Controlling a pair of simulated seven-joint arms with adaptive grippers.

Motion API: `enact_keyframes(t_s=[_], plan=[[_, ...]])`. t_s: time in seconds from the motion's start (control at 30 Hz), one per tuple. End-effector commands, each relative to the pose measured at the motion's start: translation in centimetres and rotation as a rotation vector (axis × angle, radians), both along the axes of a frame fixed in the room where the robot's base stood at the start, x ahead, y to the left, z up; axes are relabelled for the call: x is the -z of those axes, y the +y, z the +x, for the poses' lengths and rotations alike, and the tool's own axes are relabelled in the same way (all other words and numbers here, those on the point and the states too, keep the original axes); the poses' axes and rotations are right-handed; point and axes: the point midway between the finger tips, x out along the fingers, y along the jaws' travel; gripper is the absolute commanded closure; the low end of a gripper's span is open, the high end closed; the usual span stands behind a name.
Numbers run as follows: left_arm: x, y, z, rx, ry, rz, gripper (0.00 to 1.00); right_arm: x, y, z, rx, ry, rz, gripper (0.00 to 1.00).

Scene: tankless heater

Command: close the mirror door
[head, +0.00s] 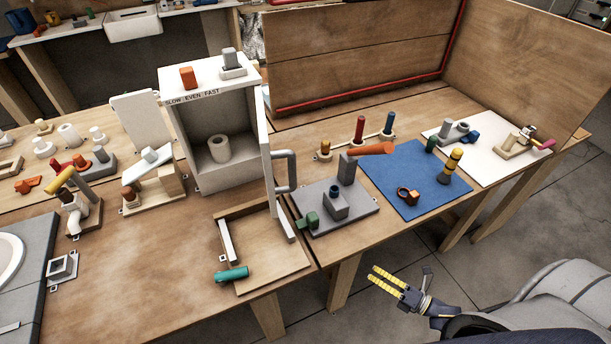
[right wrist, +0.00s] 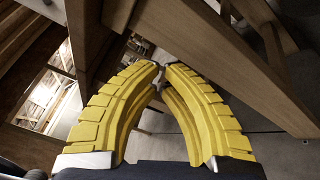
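A tall grey-white cabinet (head: 185,128) stands in the middle of the bench in the head view, with a white roll (head: 219,148) inside its open front. The mirror door (head: 266,150) stands open at the cabinet's right side and shows nearly edge-on. Its mirror face cannot be made out. A grey bar handle (head: 291,171) sticks out to the right of the door. My right gripper (head: 371,274) is beyond the bench's front edge, right of and well apart from the handle. In the right wrist view its yellow fingers (right wrist: 160,68) nearly meet, with nothing held. My left gripper is not in view.
A grey plate (head: 355,222) with a block and orange-handled lever stands just right of the door. A wooden frame with a teal cylinder (head: 232,273) lies in front of the cabinet. A blue mat (head: 405,165) lies farther right. Bench legs are close in the wrist view.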

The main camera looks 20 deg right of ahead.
Motion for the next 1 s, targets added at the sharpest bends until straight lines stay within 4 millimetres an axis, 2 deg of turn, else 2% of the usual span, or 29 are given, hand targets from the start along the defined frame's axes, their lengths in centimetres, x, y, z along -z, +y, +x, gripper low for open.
enact_keyframes(t_s=[0.03,0.1,0.37,0.4,0.5,0.8,0.9,1.0], plan=[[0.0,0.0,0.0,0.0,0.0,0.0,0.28,-2.2,0.4,-0.2,-0.052,-0.085,-0.043,1.0],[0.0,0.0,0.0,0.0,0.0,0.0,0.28,-4.8,1.0,-0.5,-0.111,-0.193,-0.094,1.0],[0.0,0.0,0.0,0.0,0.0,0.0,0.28,-12.4,2.5,-2.1,-0.275,-0.528,-0.226,1.0],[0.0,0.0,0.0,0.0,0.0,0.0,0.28,-14.0,2.4,-2.0,-0.303,-0.587,-0.251,1.0],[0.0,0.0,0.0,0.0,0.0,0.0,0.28,-17.8,1.3,-0.4,-0.363,-0.691,-0.314,1.0],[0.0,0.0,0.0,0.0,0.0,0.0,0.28,-27.3,-2.8,4.8,-0.489,-0.824,-0.513,1.0],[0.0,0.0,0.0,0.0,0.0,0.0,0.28,-30.4,-4.1,6.1,-0.522,-0.855,-0.592,1.0],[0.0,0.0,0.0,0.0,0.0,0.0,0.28,-32.7,-5.0,6.8,-0.544,-0.871,-0.653,1.0]])
